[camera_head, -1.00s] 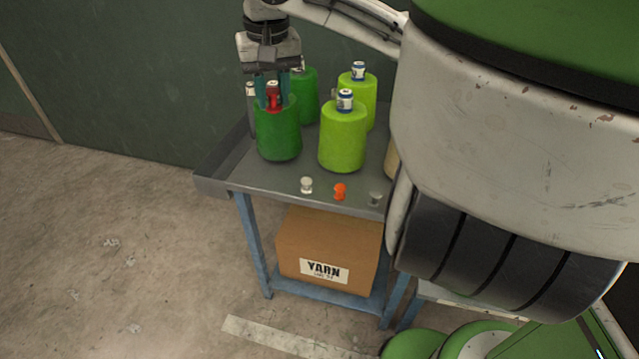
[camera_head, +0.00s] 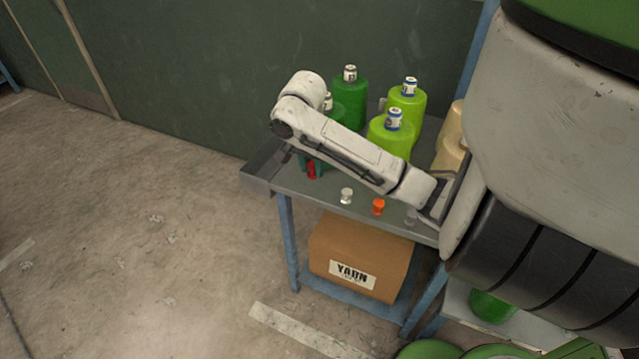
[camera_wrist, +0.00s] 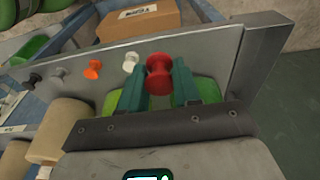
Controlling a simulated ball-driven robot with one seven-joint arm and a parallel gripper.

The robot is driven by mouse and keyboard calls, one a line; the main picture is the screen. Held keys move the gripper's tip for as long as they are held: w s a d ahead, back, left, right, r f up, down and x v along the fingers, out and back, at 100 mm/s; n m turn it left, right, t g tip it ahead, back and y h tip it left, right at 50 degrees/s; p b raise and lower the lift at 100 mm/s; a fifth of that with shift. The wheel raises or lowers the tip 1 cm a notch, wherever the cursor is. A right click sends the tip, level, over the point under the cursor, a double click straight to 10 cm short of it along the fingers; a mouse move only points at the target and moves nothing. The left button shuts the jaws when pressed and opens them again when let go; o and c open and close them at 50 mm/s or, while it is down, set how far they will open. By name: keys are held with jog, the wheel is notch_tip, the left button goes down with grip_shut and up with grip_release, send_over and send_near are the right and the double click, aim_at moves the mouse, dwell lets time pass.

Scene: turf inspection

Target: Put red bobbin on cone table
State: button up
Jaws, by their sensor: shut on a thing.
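The red bobbin (camera_wrist: 159,74) is held between the teal fingers of my gripper (camera_wrist: 158,88) in the wrist view. In the head view the red bobbin (camera_head: 311,171) shows below my arm, by the front left part of the grey cone table (camera_head: 262,176). My gripper (camera_head: 312,163) is partly hidden there by my arm link. The bobbin is left of a white bobbin (camera_head: 346,196) and an orange bobbin (camera_head: 378,206). I cannot tell whether it touches the tabletop.
Dark green cones (camera_head: 349,100) and lime cones (camera_head: 392,133) stand behind my arm; cream cones (camera_head: 450,155) stand at the right. A grey bobbin (camera_head: 411,216) is right of the orange one. A yarn box (camera_head: 360,257) sits on the lower shelf.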

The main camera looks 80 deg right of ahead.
jog(key=w+d+f+b, duration=0.4)
jog(key=w+d, duration=0.1)
jog(key=d, duration=0.1)
send_near(290, 180)
jog(key=shift+s+f, duration=0.65)
jog(key=shift+f, duration=0.1)
jog(key=shift+w+d+f, duration=0.4)
jog(key=shift+d+f, duration=0.05)
jog(key=shift+f, duration=1.85)
jog(key=shift+f, duration=0.15)
jog(key=o, duration=1)
